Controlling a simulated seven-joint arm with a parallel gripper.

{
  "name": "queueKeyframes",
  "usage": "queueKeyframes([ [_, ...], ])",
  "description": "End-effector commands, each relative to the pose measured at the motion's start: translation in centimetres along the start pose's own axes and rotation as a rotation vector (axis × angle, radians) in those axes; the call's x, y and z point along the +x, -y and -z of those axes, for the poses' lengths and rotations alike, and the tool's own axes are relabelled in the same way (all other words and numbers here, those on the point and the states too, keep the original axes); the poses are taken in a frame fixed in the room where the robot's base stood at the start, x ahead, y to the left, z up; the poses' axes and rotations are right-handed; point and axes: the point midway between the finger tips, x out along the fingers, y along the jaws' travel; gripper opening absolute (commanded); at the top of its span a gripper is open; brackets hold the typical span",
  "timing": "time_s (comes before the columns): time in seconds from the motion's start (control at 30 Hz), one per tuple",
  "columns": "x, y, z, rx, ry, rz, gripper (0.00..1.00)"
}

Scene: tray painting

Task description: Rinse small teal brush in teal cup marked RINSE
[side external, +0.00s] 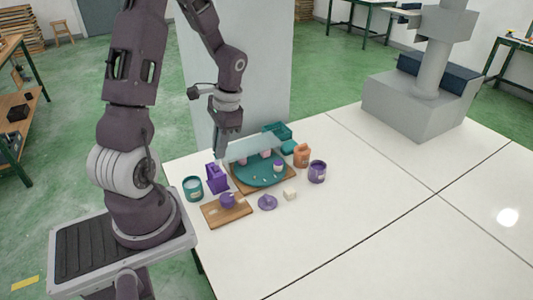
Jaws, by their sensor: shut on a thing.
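A teal cup with a pale label (193,188) stands upright at the left of the group on the table; the lettering is too small to read. My gripper (220,146) points down, above and behind a purple upright holder (213,180), to the upper right of the teal cup and apart from it. My gripper is shut on a thin thing, which I take to be the small teal brush. The brush is too small and too hidden against the fingers to make out clearly.
A round teal tray (254,180) with small pieces lies right of the holder. A wooden board (212,214) with a purple pot (227,200) is in front. A purple cup (318,171) and an orange container (302,154) stand right.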

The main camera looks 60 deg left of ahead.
Motion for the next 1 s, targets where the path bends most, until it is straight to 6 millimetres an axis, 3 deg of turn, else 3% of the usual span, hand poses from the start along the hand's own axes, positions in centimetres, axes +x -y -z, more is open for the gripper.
queueKeyframes([
  [0.1, 1.2, 2.5, -3.8, -0.001, 0.042, 0.023, 0.00],
  [0.27, 2.0, 3.8, -6.0, 0.004, 0.067, 0.040, 0.00],
  [0.8, 8.5, 3.1, -4.9, 0.008, 0.070, 0.041, 0.00],
  [1.0, 10.1, 2.9, -4.5, 0.007, 0.069, 0.041, 0.00],
])
